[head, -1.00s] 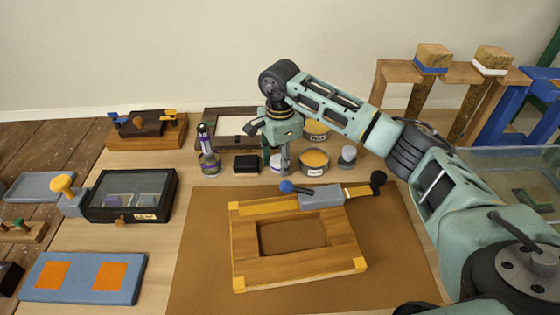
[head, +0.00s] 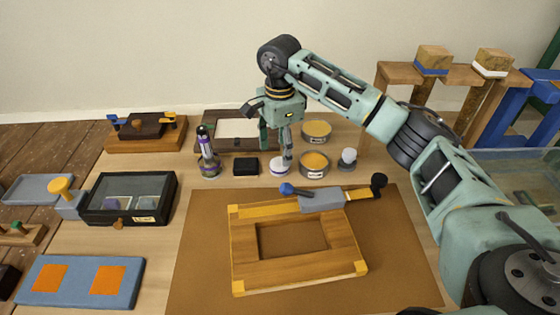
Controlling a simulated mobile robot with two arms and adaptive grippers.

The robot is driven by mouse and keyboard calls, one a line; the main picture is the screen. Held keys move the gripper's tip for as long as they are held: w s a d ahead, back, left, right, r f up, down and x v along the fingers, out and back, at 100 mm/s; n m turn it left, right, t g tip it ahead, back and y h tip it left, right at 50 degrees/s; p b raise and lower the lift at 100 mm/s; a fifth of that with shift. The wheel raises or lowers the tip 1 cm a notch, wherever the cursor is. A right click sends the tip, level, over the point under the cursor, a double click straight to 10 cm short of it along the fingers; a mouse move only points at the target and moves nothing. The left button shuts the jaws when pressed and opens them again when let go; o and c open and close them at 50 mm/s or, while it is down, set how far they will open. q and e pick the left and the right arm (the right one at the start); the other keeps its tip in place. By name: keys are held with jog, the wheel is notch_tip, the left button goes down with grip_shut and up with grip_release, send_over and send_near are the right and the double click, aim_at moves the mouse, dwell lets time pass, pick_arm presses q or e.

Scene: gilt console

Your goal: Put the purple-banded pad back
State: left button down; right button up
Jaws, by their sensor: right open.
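A small round whitish pad with a purplish band (head: 280,167) stands on the table behind the wooden frame, between a black block and an open yellow tin. My right gripper (head: 276,153) points down just above and behind it. Its fingers are apart, one to each side in the picture, and nothing shows held between them. I cannot tell whether a fingertip touches the pad. My left gripper is not in view.
Close by are the black block (head: 245,167), a purple-banded bottle (head: 208,150), the yellow tin (head: 314,165) and a grey-knobbed piece (head: 347,161). A wooden frame (head: 243,270) with a grey tool (head: 322,200) lies on the brown mat (head: 200,270). A glass-lidded case (head: 127,218) stands left.

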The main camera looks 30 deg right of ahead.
aim_at(280, 163)
notch_tip(280, 163, up, 6)
jog(key=shift+r, duration=0.25)
dwell(0.4)
